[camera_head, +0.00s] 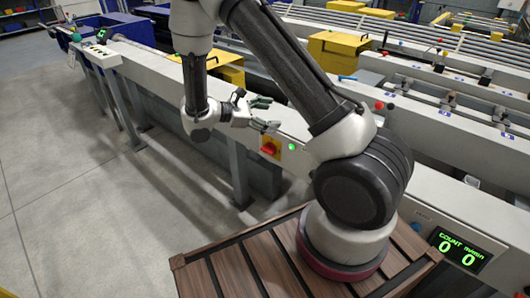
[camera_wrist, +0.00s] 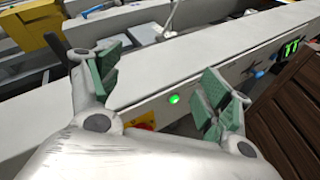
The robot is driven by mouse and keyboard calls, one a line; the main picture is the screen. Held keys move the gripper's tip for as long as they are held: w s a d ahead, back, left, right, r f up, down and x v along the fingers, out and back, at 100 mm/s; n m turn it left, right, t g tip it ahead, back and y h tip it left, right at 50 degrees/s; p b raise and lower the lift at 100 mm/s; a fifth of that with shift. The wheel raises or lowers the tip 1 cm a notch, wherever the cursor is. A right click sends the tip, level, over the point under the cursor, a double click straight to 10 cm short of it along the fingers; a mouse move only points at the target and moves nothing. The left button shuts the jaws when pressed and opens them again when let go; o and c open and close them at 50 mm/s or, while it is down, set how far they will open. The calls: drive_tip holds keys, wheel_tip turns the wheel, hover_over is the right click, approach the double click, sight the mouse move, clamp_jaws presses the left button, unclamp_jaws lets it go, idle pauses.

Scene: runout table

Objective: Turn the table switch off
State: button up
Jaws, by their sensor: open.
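The table switch (camera_head: 270,149) is a red handle on a yellow plate, on the side face of the long grey table (camera_head: 440,208). A lit green lamp (camera_head: 291,147) is just right of it. My gripper (camera_head: 266,115) is open and empty, near the table's side and a little above the switch in the head view. In the wrist view, my gripper (camera_wrist: 162,82) spreads its green-padded fingers wide. There the switch (camera_wrist: 144,126) shows only as a sliver of yellow and red, mostly hidden by my gripper. The green lamp (camera_wrist: 174,99) shows between the fingers. The handle's angle is hard to tell.
A counter display (camera_head: 459,249) reading zeros is on the table side at the right. Yellow boxes (camera_head: 338,50) and rails stand behind the table. A table leg (camera_head: 238,172) is below the switch. The grey floor (camera_head: 90,200) at the left is clear.

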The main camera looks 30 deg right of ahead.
drive_tip(key=w+a+f+n+t+h, duration=0.25)
drive_tip(key=f+n+t, duration=0.2)
drive_tip(key=f, duration=0.55)
drive_tip(key=n+t, duration=0.4)
drive_tip(key=n, duration=0.1)
approach(266, 151)
drive_tip(key=x, duration=0.3)
drive_tip(key=shift+y, duration=0.35)
drive_tip(key=x, duration=0.7)
drive_tip(key=shift+a, duration=0.1)
drive_tip(key=c, duration=1)
